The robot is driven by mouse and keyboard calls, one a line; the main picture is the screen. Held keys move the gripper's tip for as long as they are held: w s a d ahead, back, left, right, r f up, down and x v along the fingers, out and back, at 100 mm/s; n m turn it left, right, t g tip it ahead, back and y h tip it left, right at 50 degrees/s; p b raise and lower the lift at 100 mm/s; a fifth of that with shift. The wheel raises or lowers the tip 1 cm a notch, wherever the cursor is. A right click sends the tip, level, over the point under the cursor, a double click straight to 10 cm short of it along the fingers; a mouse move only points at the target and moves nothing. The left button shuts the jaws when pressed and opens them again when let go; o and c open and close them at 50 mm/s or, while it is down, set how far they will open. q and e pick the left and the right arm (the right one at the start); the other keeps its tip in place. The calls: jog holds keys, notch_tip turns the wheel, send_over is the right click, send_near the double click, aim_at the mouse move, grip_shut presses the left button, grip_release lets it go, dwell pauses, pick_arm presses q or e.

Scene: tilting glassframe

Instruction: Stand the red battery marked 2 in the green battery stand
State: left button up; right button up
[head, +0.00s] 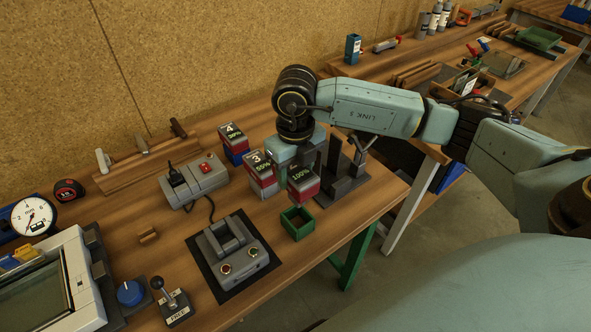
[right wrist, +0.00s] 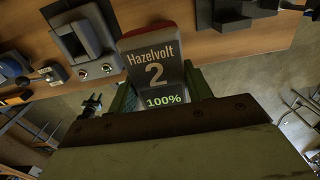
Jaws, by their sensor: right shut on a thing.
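The red battery marked 2 (right wrist: 155,72) fills the middle of the right wrist view, with its red end, "Hazelvolt 2" and "100%" showing. In the head view the battery (head: 303,186) shows its 100% display and a red lower part. My right gripper (head: 294,163) is shut on it; its fingers are mostly hidden. The open, square green battery stand (head: 297,226) is on the bench just in front of the battery in the picture. The battery appears close above or behind the stand; I cannot tell the exact gap. My left gripper is not in view.
Battery 3 (head: 262,177) stands close left of the held battery, with battery 4 (head: 233,144) behind it. A dark upright fixture (head: 340,180) is close on the right. A grey device on a black mat (head: 220,296) lies left of the stand. The bench's front edge is near.

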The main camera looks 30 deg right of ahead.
jog(key=shift+w+f+b, duration=0.1)
jog(key=shift+f+b, duration=2.35)
jog(key=shift+f, duration=0.45)
jog(key=shift+b, duration=0.3)
jog(key=shift+f+b, duration=2.3)
jog(key=shift+f, duration=0.55)
jog(key=o, duration=1.2)
jog(key=shift+r, duration=0.1)
jog(key=shift+o, duration=0.2)
notch_tip(320, 180, up, 13)
jog(key=shift+r+p, duration=0.2)
jog(key=shift+p, duration=0.1)
jog(key=shift+f, duration=0.1)
